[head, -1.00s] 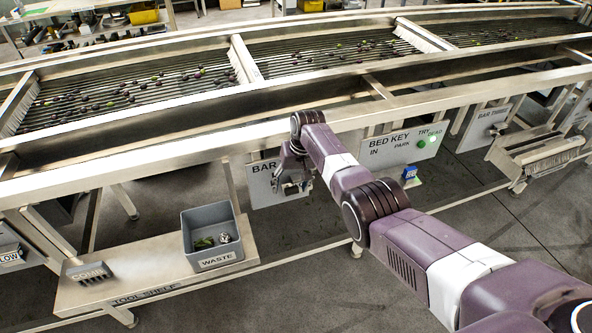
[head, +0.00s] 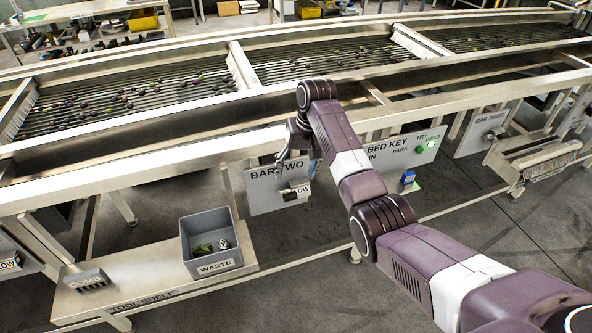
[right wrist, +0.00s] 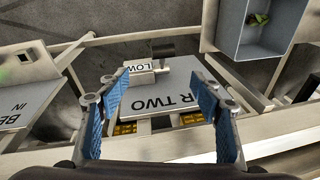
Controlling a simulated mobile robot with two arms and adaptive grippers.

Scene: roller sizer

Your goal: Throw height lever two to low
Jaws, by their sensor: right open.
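The grey BAR TWO plate (head: 262,199) hangs below the machine's front rail; it also shows upside down in the right wrist view (right wrist: 188,75). A small pale block marked LOW (head: 302,193) is at its lower right. In the right wrist view, a dark lever knob (right wrist: 163,48) sits beside the LOW block (right wrist: 141,67). My right gripper (head: 292,160) is above the LOW block at the plate. In the right wrist view, its blue-padded fingers (right wrist: 163,92) are spread wide, with nothing between them, apart from the knob. My left gripper is not in view.
A grey WASTE bin (head: 212,245) stands on the tool shelf (head: 150,283) at lower left. The machine's front rail (head: 140,173) runs just above the plate.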

